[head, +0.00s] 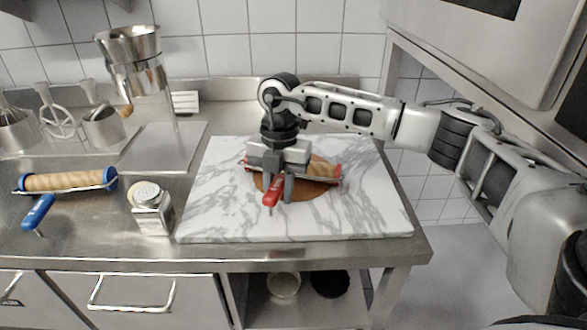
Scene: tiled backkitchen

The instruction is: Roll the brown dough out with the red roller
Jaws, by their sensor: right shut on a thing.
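The red roller (323,170) has a wooden barrel in a red frame and a red handle that points toward the front. It lies over the brown dough (318,190), a flat round piece on the white marble board (220,215). My right gripper (279,190) comes down from above and is shut on the red roller near its handle. The gripper and roller hide much of the dough. I cannot tell whether the roller presses on the dough. My left gripper is out of the picture.
A blue roller (65,182) lies on the steel counter at the left. A shaker (151,208) stands close to the board's left edge. A metal machine (137,65), a scale-like plate (155,147) and holders with utensils (60,122) stand behind. The board's right part is clear.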

